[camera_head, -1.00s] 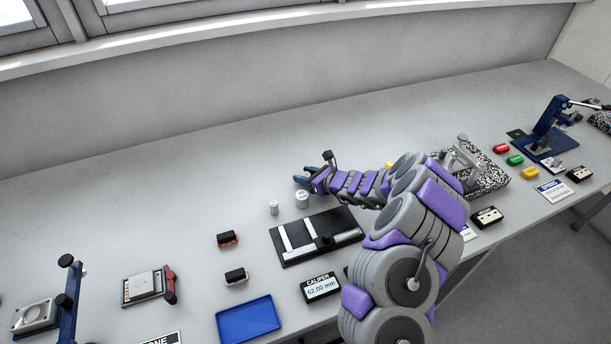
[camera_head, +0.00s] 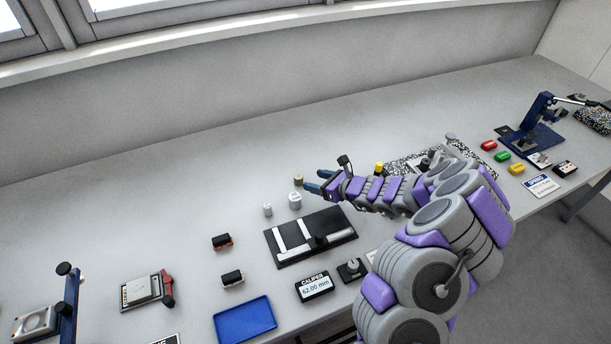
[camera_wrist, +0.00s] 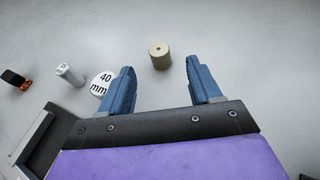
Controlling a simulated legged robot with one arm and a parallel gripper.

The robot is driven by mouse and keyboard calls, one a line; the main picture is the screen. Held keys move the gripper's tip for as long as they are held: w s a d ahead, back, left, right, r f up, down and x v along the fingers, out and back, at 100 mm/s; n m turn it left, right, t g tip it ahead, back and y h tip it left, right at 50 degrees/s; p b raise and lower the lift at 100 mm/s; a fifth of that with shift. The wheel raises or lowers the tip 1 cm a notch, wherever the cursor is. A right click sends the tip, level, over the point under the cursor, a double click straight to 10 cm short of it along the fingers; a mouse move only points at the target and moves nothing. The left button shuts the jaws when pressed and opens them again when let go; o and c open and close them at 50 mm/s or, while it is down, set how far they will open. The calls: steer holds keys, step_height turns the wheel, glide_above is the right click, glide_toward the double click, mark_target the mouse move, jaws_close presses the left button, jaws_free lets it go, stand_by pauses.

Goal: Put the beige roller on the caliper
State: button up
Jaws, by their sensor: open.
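The beige roller (camera_wrist: 160,56) stands upright on the table just beyond my fingertips in the wrist view, between their lines. It also shows small in the head view (camera_head: 298,181), left of my fingertips. My gripper (camera_wrist: 163,82) has its two blue fingers apart with nothing between them; in the head view my gripper (camera_head: 314,181) is low over the table. The caliper (camera_head: 311,237) is a black plate with pale metal jaws, in front of the roller and below it in the picture. Its display (camera_head: 314,286) reads 62.00 mm.
A white cylinder marked 40 mm (camera_wrist: 102,83) stands close to my left finger, with a thinner white cylinder (camera_wrist: 70,74) further left. Dark blocks (camera_head: 222,242), a blue tray (camera_head: 245,319) and a knob box (camera_head: 351,270) lie around the caliper. The table's back strip is clear.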

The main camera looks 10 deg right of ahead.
steer(key=shift+v, duration=1.7)
